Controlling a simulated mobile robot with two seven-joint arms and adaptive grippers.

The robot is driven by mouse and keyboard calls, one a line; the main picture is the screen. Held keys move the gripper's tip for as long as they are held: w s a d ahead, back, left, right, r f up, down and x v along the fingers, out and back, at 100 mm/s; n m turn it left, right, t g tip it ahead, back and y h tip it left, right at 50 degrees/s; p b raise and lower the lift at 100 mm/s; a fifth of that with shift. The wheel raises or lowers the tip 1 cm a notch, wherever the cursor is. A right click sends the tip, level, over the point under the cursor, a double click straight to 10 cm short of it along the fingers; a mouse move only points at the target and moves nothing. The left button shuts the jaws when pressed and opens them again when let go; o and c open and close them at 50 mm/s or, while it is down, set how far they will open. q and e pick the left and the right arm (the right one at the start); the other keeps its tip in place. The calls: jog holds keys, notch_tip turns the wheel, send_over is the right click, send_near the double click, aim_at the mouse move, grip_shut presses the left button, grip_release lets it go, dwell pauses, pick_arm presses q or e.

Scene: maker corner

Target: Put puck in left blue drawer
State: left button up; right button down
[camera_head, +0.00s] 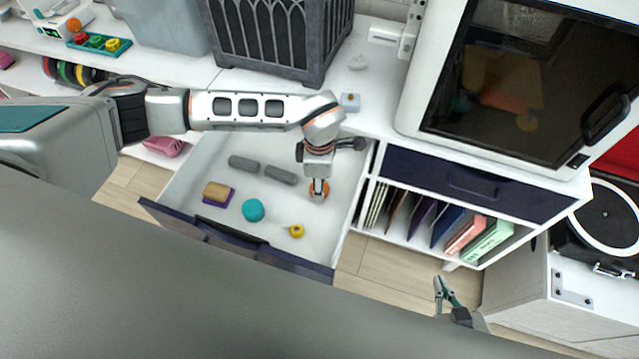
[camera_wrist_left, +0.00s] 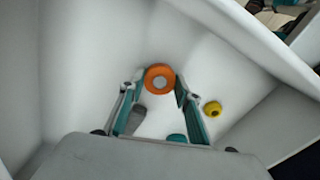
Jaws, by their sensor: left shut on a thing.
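The orange puck (camera_head: 319,189) with a pale centre is between the fingertips of my left gripper (camera_head: 319,182). The left wrist view shows the puck (camera_wrist_left: 160,67) at the tips of my left gripper (camera_wrist_left: 159,84), which is shut on it. The left blue drawer (camera_head: 165,213) is pulled open, with a white inside and a dark blue front. The puck is over the drawer's right part; whether it touches the floor is unclear. My right gripper (camera_head: 446,289) is low right, away from the drawer, with its fingers apart and empty.
The right blue drawer (camera_head: 430,170) is shut. A dark lattice basket (camera_head: 270,40) stands behind.

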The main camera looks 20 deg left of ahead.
pick_arm(q)
jog(key=shift+f, duration=0.15)
jog(key=o, duration=1.1)
notch_tip(320, 180, up, 12)
jog(key=shift+r+p, duration=0.2)
jog(key=shift+p, duration=0.35)
